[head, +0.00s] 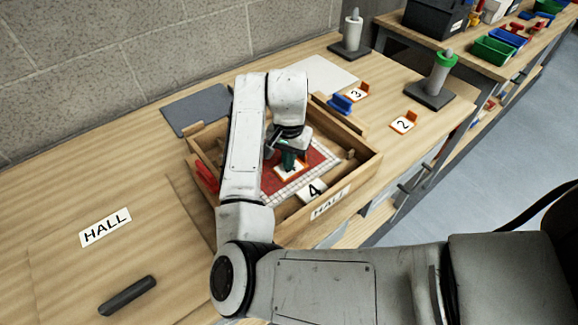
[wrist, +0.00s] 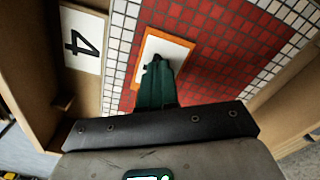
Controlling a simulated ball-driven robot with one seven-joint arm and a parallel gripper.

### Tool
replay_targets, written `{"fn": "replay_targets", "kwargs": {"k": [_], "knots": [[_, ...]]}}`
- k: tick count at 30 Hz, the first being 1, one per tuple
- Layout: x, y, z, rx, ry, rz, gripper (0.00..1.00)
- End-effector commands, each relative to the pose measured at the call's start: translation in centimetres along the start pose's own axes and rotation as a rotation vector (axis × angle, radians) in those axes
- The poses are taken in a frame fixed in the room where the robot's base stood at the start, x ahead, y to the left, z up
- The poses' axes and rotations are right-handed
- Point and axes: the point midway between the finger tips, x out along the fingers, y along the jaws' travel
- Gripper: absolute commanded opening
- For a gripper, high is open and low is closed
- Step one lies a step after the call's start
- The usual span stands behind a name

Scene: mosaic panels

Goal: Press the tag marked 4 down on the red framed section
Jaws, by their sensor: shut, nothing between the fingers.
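A white tag with an orange edge (head: 288,174) lies flat on the red tiled section (head: 310,159) of the mosaic panel; it also shows in the wrist view (wrist: 180,48). Its black mark is mostly hidden by my fingers, so I cannot read it surely. My gripper (head: 289,160) is shut and empty, its green fingers (wrist: 157,68) pointing down over the tag; I cannot tell whether they touch it. A border of white tiles (wrist: 120,45) runs around the red. A white card marked 4 (head: 312,191) lies beside the panel, also in the wrist view (wrist: 83,40).
The panel sits in a wooden tray (head: 365,165) labelled HALL, whose walls rise around my gripper. Orange tags marked 3 (head: 357,92) and 2 (head: 403,122), and a blue piece (head: 341,104), stand beyond it. Upright holders (head: 437,85) are farther back. A dark bar (head: 127,296) lies front left.

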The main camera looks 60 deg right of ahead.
Motion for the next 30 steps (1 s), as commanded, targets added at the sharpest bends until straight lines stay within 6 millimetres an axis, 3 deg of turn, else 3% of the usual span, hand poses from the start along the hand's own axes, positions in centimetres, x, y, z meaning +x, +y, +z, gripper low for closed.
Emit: {"fn": "replay_targets", "kwargs": {"k": [30], "knots": [[-7.5,0.0,0.0,0.001,0.001,-0.001,0.00]]}}
